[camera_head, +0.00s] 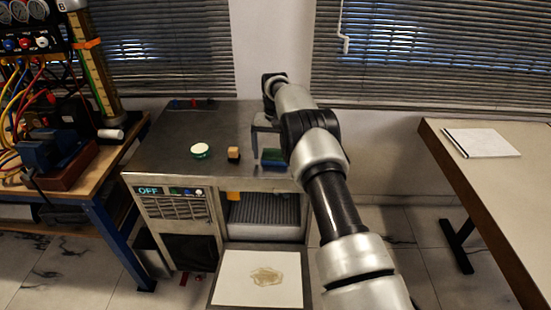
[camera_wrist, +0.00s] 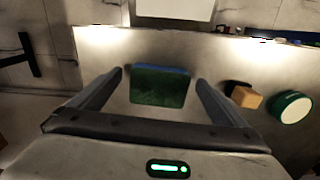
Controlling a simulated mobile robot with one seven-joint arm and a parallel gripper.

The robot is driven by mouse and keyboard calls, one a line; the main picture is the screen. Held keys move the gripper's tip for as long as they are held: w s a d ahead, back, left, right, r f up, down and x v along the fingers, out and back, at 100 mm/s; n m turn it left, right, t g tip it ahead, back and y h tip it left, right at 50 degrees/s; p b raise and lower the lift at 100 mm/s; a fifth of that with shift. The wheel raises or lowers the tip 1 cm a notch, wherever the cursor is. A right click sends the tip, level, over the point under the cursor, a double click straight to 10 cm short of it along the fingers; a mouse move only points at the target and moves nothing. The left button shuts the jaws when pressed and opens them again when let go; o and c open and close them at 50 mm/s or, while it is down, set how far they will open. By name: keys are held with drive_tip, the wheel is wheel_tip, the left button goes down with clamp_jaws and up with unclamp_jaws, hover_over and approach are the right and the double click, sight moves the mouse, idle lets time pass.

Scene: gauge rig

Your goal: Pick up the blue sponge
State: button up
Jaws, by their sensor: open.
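The blue sponge (camera_head: 273,157) lies on the dark top of the metal cabinet, near its right front part. In the wrist view the sponge (camera_wrist: 160,86) shows a dark green top face and a blue edge along its far side. My gripper (camera_wrist: 160,79) is open above it, with one finger on each side of the sponge and a visible gap on both sides. In the head view my gripper (camera_head: 268,142) comes down over the sponge, and my arm hides part of that area. I cannot tell how high the fingertips are above the top.
A wooden block (camera_head: 234,154) and a round green item with a white top (camera_head: 200,150) stand left of the sponge. A stained white board (camera_head: 260,279) lies low in front of the cabinet (camera_head: 150,165). Benches flank it, the right one holding a notepad (camera_head: 481,142).

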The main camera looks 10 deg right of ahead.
sight(275, 157)
drive_tip(key=shift+f, duration=0.75)
drive_tip(key=shift+c, duration=0.4)
drive_tip(key=c, duration=1)
drive_tip(key=shift+r, duration=0.15)
wheel_tip(275, 157, up, 10)
drive_tip(key=shift+f+p, duration=0.1)
drive_tip(key=shift+p, duration=0.35)
